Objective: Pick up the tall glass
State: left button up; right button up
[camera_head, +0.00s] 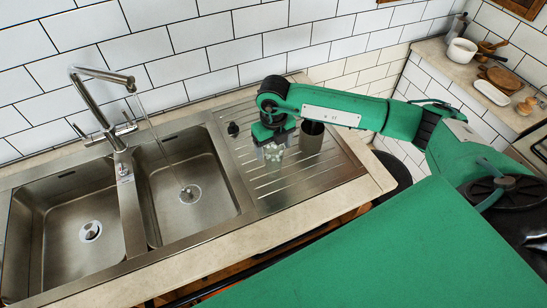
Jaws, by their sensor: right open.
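My right gripper (273,150) is over the ribbed steel drainboard, pointing down, with its jaws open. A small pale, partly clear shape shows at its fingertips; I cannot tell whether it is glass or part of the fingers. A grey, tall cup-like vessel (312,138) with a dark open top stands upright just right of the gripper. It looks metallic or smoky, and I cannot tell whether it is the tall glass. Part of the drainboard under the gripper is hidden. My left gripper is not in view.
A small dark object (233,129) sits on the drainboard (300,185) left of the gripper. Two sink basins and a tall faucet (95,100) are at the left. A tiled wall runs behind. A far counter at the upper right holds a white pot (461,51) and boards.

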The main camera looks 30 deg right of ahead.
jog(key=shift+f+p, duration=0.3)
jog(key=shift+f, duration=1)
jog(key=c, duration=1.2)
jog(key=shift+o, duration=0.2)
jog(key=shift+r, duration=0.1)
